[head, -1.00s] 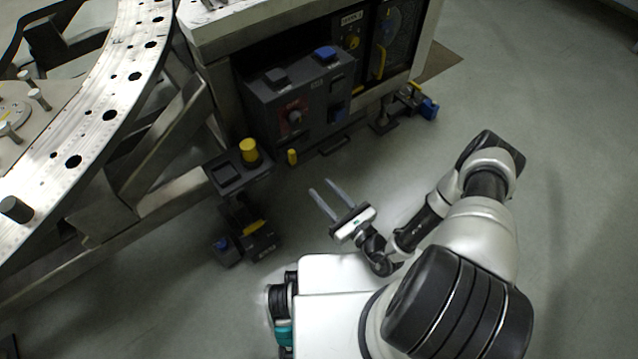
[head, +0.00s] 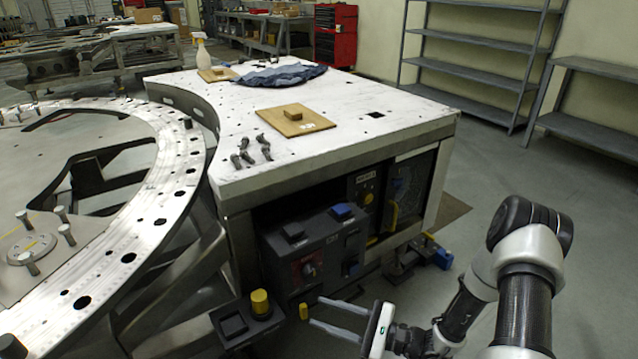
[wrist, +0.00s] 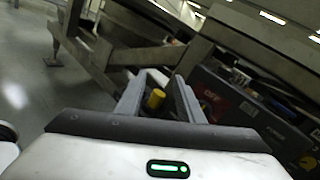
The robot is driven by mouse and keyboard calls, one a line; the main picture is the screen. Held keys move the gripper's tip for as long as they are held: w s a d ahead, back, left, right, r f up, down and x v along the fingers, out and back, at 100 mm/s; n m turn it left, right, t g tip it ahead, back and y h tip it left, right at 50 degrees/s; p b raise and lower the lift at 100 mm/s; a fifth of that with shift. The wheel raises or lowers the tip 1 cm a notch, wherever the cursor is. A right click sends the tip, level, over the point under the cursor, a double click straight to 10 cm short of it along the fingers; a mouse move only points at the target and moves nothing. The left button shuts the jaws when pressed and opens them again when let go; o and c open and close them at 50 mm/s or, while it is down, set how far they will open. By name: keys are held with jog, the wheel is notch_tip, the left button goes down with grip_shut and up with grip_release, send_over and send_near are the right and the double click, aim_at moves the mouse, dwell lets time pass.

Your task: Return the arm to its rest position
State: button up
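My gripper (head: 338,323) is low at the bottom middle of the head view, with my arm folded to its right. Its two fingers are apart, with nothing visible between them in the head view. In the wrist view my gripper (wrist: 158,100) also shows open; a yellow knob (wrist: 155,98) appears between the fingers but stands beyond them. The same yellow knob (head: 260,302) is on a dark pedestal left of the fingers in the head view, apart from them.
A dark control box (head: 318,255) sits under the white worktable (head: 330,108), just beyond my gripper. The curved turret plate (head: 150,215) lies at left. A blue-ended device (head: 440,258) stands on the floor at the table's right. Open floor (head: 560,175) lies at right.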

jog(key=s+r+n+g+h, duration=0.3)
jog(key=s+r+n+g, duration=0.25)
jog(key=r, duration=0.25)
jog(key=s+r+n+g+h, duration=0.3)
jog(key=s+r+n+g, duration=0.1)
jog(key=r+n, duration=0.4)
jog(key=s+d+r+n+t+h, duration=0.35)
jog(key=d+r+h, duration=0.2)
jog(key=r, duration=0.25)
jog(key=s+d+r+n+t+h, duration=0.2)
jog(key=s+d+r+t+h, duration=0.35)
jog(key=r, duration=0.35)
notch_tip(320, 180, up, 20)
jog(key=w+p, duration=0.1)
jog(key=p, duration=2)
jog(key=shift+d+g, duration=0.35)
jog(key=shift+d, duration=0.1)
jog(key=shift+r, duration=0.1)
